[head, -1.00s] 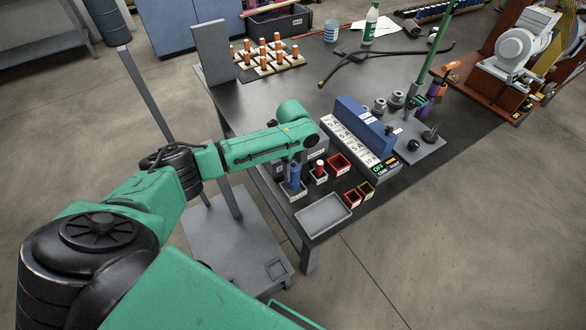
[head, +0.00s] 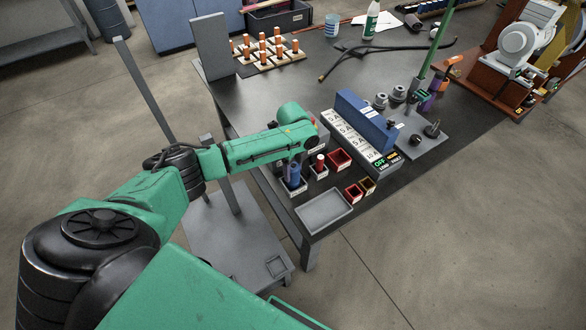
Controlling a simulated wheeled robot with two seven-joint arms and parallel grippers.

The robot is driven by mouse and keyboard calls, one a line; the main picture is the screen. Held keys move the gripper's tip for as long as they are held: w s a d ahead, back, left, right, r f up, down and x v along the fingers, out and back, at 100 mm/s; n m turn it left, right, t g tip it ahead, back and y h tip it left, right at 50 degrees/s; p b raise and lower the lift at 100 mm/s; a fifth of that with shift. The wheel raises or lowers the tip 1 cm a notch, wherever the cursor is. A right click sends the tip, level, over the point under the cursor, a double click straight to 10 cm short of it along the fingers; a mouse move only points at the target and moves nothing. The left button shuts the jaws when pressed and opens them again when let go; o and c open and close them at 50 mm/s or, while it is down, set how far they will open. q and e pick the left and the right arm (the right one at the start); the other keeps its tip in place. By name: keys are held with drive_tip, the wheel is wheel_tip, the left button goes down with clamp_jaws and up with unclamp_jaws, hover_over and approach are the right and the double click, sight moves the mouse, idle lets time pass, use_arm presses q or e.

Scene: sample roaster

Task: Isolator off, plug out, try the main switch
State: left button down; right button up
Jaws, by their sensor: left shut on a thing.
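My left arm reaches in from the left over the near edge of the dark bench. Its gripper (head: 306,146) points down beneath the green wrist, above the small bins. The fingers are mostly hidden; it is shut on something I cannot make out. Beside it stands a long grey box with a blue top (head: 366,120), a row of "5 A" and "10 A" labels, and a green "OFF" label (head: 380,161). A dark fitting (head: 432,130) stands on a grey plate (head: 418,142). I cannot identify the isolator, plug or main switch with certainty. My right gripper is out of view.
Small bins hold a blue cylinder (head: 294,173) and a red-topped piece (head: 320,160). A grey tray (head: 324,211) lies empty at the bench corner. The roaster (head: 520,48) is at right, a dark cable (head: 380,50) behind.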

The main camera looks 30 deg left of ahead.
use_arm(q)
drive_tip(key=shift+f, duration=0.15)
drive_tip(key=shift+c, duration=0.9)
unclamp_jaws()
wheel_tip(320, 180, up, 14)
drive_tip(key=shift+r, duration=0.25)
drive_tip(key=shift+f, duration=0.1)
